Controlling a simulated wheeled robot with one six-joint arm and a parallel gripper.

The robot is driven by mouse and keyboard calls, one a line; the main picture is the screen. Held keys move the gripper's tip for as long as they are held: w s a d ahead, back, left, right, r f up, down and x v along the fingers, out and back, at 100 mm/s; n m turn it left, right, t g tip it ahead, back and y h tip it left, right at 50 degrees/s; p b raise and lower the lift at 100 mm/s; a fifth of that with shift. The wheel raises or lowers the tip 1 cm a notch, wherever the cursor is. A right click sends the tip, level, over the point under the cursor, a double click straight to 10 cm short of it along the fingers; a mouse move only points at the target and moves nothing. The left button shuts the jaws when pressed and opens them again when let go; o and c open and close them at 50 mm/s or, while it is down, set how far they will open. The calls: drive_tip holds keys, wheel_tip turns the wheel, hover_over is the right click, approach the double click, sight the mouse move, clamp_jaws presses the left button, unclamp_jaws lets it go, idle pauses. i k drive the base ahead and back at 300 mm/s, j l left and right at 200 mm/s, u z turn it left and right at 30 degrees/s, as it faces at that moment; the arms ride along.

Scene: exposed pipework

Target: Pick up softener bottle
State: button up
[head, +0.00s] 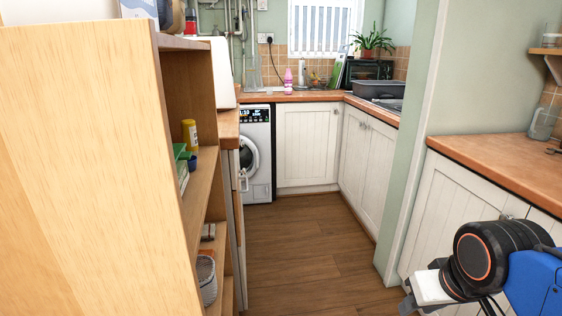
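A small pink bottle (288,82), which looks like the softener bottle, stands upright on the far wooden worktop (318,97), just right of the washing machine. It is far off, and its label is too small to read. My gripper (408,302) is low at the right edge of the head view, far from the bottle. Only a part of it shows at the end of my blue and black arm, and its fingers are too cut off to tell whether they are open.
A tall wooden shelf unit (75,150) blocks the left side. A wall end (412,150) and a counter (500,165) stand on the right. The wooden floor (300,250) between them is clear up to the washing machine (256,150) and white cabinets (308,145).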

sight(288, 76)
drive_tip(key=i, duration=0.85)
drive_tip(key=i+l+u, duration=0.15)
drive_tip(key=i, duration=0.7)
